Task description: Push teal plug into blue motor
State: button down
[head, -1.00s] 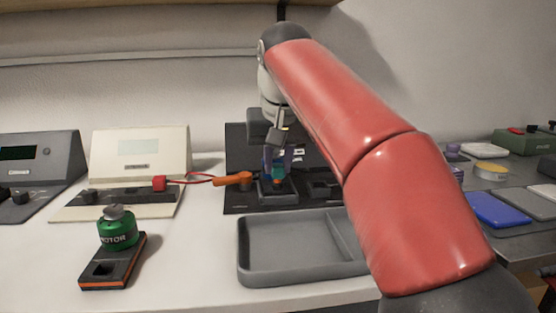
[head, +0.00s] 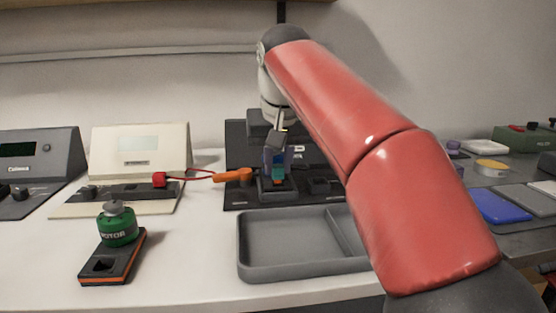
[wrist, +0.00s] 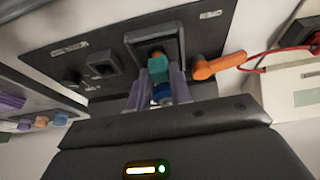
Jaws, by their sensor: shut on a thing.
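The teal plug (wrist: 157,68) is between the fingertips of my gripper (wrist: 159,76) in the wrist view, with a small orange part at its far end. It sits at the dark square socket block (wrist: 174,44) on the black board. In the head view the teal plug (head: 279,172) shows low between the fingers, just over that block. My gripper (head: 276,160) is shut on it, pointing down. A blue round part (wrist: 162,92) shows between the fingers, nearer the palm; I cannot tell whether it is the blue motor. How deep the plug sits is hidden.
An orange plug (head: 233,176) with a red cable is close left of the socket block. A grey tray (head: 250,272) lies in front. A green motor (head: 117,226) stands on an orange-edged module at left. Cream and grey instruments stand behind.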

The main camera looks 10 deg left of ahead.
aim_at(278, 167)
jog(key=shift+f, duration=0.55)
dwell(0.8)
jog(key=c, duration=0.9)
grip_release()
jog(key=shift+r+p, duration=1.6)
jog(key=shift+p, duration=0.1)
notch_tip(278, 167, up, 6)
jog(key=p, duration=0.7)
jog(key=shift+f, duration=0.1)
jog(key=shift+s, duration=0.1)
